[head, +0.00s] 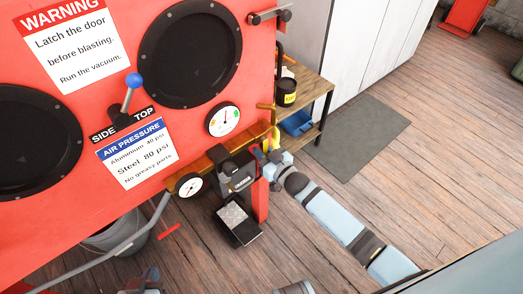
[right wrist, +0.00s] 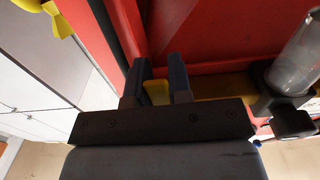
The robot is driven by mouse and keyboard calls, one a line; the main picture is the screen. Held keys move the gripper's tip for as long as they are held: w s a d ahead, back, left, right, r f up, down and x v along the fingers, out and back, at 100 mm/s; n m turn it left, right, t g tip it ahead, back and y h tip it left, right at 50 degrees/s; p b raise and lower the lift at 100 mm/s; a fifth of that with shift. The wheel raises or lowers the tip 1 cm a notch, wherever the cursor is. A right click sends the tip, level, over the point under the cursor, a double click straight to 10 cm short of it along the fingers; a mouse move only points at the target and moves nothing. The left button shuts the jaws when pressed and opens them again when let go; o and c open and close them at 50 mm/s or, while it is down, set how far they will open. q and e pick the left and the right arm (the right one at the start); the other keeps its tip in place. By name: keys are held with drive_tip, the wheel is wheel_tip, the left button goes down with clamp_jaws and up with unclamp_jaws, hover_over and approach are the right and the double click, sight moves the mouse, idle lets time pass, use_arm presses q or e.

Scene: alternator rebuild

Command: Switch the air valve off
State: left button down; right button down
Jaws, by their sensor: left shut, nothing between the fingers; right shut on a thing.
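The air valve is on the brass-coloured air pipe (head: 215,153) along the lower front of the red blast cabinet (head: 180,125). In the right wrist view its yellow handle (right wrist: 157,92) sits between the two dark fingers of my right gripper (right wrist: 160,85), which is shut on it. In the head view my right gripper (head: 262,158) is at the right end of the pipe, beside the dark regulator, and hides most of the valve. My left gripper (head: 147,277) is low at the bottom edge, away from the valve, partly cut off, shut and empty.
A dial gauge (head: 190,186) and a dark regulator (head: 237,168) hang on the pipe close to my right gripper. A clear bowl (right wrist: 298,62) is right of it in the wrist view. A wooden shelf (head: 312,88) stands behind.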

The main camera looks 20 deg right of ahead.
drive_tip(key=c, duration=1)
unclamp_jaws()
drive_tip(key=shift+c, duration=0.2)
drive_tip(key=shift+s+d, duration=0.1)
drive_tip(key=v, duration=1.3)
drive_tip(key=shift+s+p, duration=0.3)
drive_tip(key=shift+p, duration=0.15)
